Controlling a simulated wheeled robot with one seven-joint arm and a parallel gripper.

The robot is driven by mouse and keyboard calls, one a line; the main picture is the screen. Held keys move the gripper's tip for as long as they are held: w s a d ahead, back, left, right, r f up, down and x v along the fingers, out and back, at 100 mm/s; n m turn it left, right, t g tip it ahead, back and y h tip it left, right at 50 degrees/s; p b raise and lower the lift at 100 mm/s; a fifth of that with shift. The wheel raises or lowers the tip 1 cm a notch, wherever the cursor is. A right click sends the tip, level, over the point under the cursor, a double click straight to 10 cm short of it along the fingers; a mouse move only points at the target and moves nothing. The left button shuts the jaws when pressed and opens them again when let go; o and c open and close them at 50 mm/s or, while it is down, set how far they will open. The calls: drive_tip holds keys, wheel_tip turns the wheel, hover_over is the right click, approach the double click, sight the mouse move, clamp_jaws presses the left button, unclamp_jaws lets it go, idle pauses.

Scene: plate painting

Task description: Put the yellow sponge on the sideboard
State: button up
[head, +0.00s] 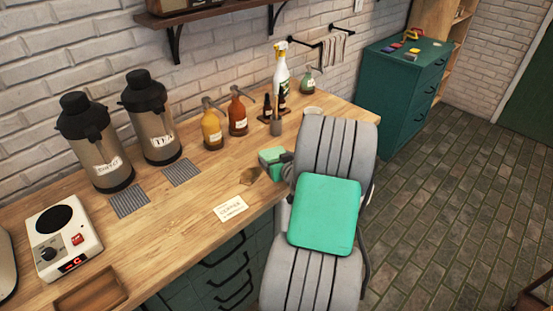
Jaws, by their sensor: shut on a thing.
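My gripper (273,168) is over the wooden counter, partly hidden behind my own grey and green arm. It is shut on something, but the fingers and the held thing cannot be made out. No yellow sponge is clearly recognisable. The dark green sideboard (387,82) with drawers stands beyond the counter's right end, against the brick wall. Several small coloured things lie on its top, including a yellow one (413,50) too small to identify. My gripper is well to the left of the sideboard and apart from it.
The wooden counter (160,215) carries two drink dispensers (97,155) (152,128), sauce bottles (212,130) (238,115), a spray bottle (281,78), a card (230,207) and a hot plate (63,235). The tiled floor (460,190) at right is clear.

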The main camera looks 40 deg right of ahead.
drive_tip(key=shift+f+b, duration=0.3)
drive_tip(key=shift+f, duration=0.15)
drive_tip(key=o, duration=1.4)
drive_tip(key=shift+r, duration=0.1)
drive_tip(key=shift+r, duration=0.1)
